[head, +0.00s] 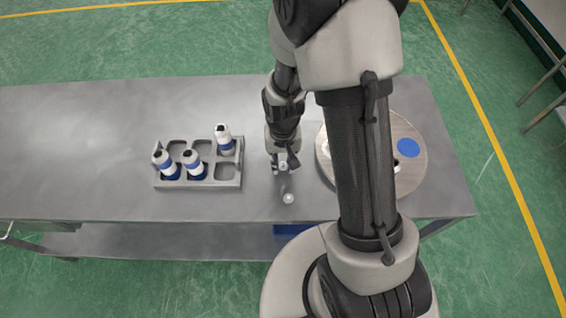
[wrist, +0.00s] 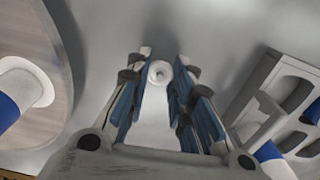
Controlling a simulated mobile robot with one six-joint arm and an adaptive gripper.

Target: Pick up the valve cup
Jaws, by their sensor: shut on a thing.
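The valve cup (wrist: 159,73) is a small pale disc with a tiny stem at its centre. In the wrist view it sits between the tips of my gripper (wrist: 158,80), one blue-padded finger on each side. In the head view my gripper (head: 284,166) points down over the bench, between the grey rack and the round wooden disc. It is shut on the cup, a pale spot between the fingers there. A small whitish round piece (head: 288,198) shows just in front of the gripper; I cannot tell what it is.
A grey rack (head: 198,184) with several blue-and-white cans (head: 193,163) stands left of my gripper. A round wooden disc (head: 412,135) with a blue circle (head: 408,147) on it lies to the right, partly behind my arm. The left part of the metal bench (head: 70,140) is clear.

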